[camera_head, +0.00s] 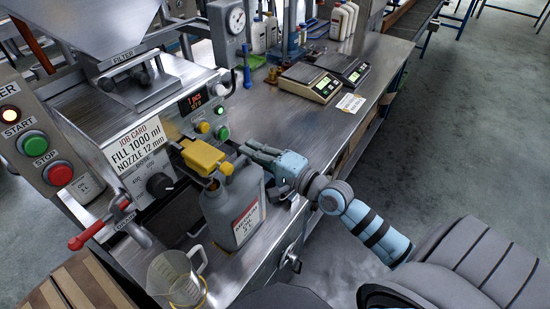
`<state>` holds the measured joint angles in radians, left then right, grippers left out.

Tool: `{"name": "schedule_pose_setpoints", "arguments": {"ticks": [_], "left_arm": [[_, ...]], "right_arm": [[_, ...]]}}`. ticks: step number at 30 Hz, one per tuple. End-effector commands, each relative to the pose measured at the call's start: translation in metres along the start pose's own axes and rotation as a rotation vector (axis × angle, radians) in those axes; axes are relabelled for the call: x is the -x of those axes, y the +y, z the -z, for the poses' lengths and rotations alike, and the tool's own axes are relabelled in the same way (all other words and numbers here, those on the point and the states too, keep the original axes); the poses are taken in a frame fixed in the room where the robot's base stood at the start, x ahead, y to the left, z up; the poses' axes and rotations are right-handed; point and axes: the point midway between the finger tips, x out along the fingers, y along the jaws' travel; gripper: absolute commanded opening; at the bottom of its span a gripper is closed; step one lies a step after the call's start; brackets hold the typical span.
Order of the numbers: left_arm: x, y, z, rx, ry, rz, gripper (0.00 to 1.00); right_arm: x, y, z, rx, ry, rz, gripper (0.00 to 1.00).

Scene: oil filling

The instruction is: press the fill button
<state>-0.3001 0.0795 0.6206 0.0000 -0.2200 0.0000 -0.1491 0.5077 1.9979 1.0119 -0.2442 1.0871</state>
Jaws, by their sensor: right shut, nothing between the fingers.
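The filling machine's front (165,120) carries a job card (140,142) reading FILL 1000 ml, NOZZLE 12 mm. I cannot read which one is the fill button. A yellow block (203,155) sits above a grey oil can (235,207), which stands upright below the panel. My right gripper (245,151) is shut and empty, pointing left, just behind the can's top and right of the green button. My left gripper is not in view.
A side panel has a green START button (34,144) and a red STOP button (58,173). A red-handled drain valve (88,235) and a clear measuring jug (177,279) are at the front. Two scales (308,82) stand farther back; the bench between is mostly clear.

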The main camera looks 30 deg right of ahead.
Motion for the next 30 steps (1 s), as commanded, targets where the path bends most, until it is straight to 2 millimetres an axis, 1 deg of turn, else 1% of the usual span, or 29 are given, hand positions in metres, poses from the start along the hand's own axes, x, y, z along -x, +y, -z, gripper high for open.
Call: {"name": "schedule_pose_setpoints", "arguments": {"ticks": [1,3,6,9,14,30], "left_arm": [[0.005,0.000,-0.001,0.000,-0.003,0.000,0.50],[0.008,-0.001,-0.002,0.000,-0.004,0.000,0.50],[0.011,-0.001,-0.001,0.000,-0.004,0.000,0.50],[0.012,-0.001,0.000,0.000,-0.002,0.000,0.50],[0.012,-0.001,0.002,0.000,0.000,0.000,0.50],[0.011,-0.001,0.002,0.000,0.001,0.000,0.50]], "right_arm": [[0.013,-0.002,0.000,0.004,-0.002,-0.006,0.00],[0.029,-0.001,0.001,0.003,0.002,-0.006,0.00],[0.047,-0.001,0.002,0.002,0.003,-0.005,0.00],[0.058,-0.001,0.002,0.003,0.003,-0.002,0.00],[0.062,-0.001,0.002,0.002,0.004,0.001,0.00],[0.061,-0.001,0.001,0.000,0.002,0.000,0.00]]}}
